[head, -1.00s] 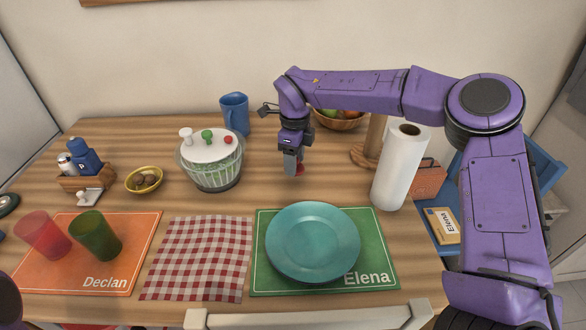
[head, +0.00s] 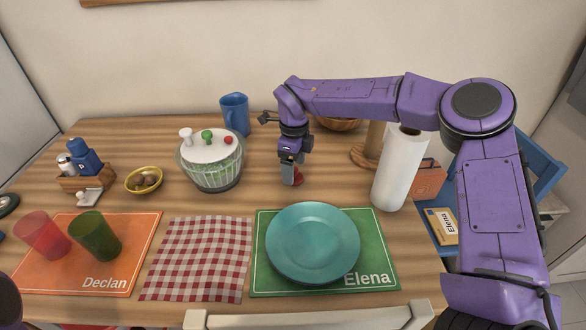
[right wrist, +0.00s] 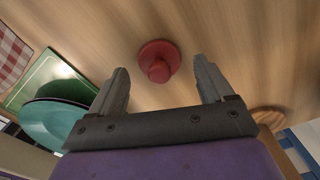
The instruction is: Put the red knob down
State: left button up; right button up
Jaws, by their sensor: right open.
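The red knob (head: 298,177) is on the bare wooden table, behind the teal plate. In the right wrist view the red knob (right wrist: 158,60) stands with its wide round base against the wood and its narrow stem toward the camera. My right gripper (head: 288,180) is low over the table at the knob. Its fingers are apart in the right wrist view (right wrist: 160,78), with clear gaps on both sides of the knob. In the head view the fingers partly hide the knob. My left gripper is not in view.
The teal plate (head: 312,243) lies on the green Elena mat (head: 262,280) in front. A salad spinner (head: 210,160) with coloured knobs on its lid stands left, a paper towel roll (head: 400,170) right. Bare wood lies between the spinner and my right gripper.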

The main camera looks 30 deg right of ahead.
notch_tip(320, 180, up, 11)
jog(key=p, duration=0.1)
jog(key=shift+f, duration=0.1)
dwell(0.3)
